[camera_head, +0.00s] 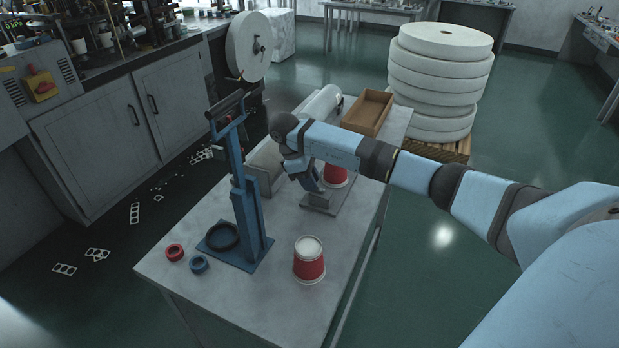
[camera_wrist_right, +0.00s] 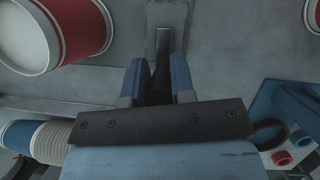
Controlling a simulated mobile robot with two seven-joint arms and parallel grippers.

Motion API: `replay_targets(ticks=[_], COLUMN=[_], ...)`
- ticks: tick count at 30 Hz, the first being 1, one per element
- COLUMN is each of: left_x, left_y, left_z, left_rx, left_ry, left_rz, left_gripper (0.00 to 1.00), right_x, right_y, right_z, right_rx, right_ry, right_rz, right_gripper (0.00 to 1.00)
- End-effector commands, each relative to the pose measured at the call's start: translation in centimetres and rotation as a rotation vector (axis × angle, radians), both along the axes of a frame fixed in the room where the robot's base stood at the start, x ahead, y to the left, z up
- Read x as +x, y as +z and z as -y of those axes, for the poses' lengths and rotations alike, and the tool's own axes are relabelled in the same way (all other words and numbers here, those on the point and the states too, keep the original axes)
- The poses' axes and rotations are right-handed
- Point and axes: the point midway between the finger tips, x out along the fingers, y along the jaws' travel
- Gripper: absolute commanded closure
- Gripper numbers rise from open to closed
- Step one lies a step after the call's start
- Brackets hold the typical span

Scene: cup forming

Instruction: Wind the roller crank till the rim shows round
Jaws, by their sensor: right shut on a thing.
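My right gripper (camera_head: 312,184) reaches down to a small grey metal fixture (camera_head: 326,203) on the table. In the right wrist view its two blue fingers (camera_wrist_right: 157,68) are shut on a dark, narrow handle (camera_wrist_right: 160,84), which I take to be the roller crank. A grey upright strip (camera_wrist_right: 165,40) runs beyond it. A red cup (camera_head: 337,176) sits just behind the fixture, partly hidden by my arm; a red cup with a pale end also shows at the wrist view's upper left (camera_wrist_right: 82,28). I cannot tell how round its rim is. My left gripper is not in view.
A blue stand (camera_head: 243,205) rises left of my gripper. A red-and-white cup (camera_head: 309,262) stands at the near side, and red (camera_head: 174,252) and blue (camera_head: 198,264) rings lie left. A wooden tray (camera_head: 368,112) is at the back.

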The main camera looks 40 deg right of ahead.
Motion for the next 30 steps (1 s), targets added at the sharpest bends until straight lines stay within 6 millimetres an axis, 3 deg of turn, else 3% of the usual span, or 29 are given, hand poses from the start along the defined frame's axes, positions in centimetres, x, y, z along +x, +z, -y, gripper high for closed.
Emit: replay_targets(ticks=[16, 17, 19, 30], left_x=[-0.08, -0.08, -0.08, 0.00], left_y=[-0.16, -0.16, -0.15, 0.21], left_z=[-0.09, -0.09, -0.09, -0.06], left_rx=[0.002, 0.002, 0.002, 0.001], left_ry=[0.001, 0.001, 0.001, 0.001], left_rz=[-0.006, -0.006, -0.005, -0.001], left_gripper=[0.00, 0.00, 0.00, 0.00], right_x=[0.05, 0.05, 0.04, 0.21], right_y=[0.00, 0.00, 0.00, 0.51], right_z=[0.09, 0.09, 0.08, -0.03], right_rx=[0.000, 0.000, 0.001, 0.000], right_ry=[-0.025, -0.025, -0.024, -0.022], right_rz=[0.001, 0.001, 0.001, 0.001], right_gripper=[1.00, 0.70, 0.54, 0.52])
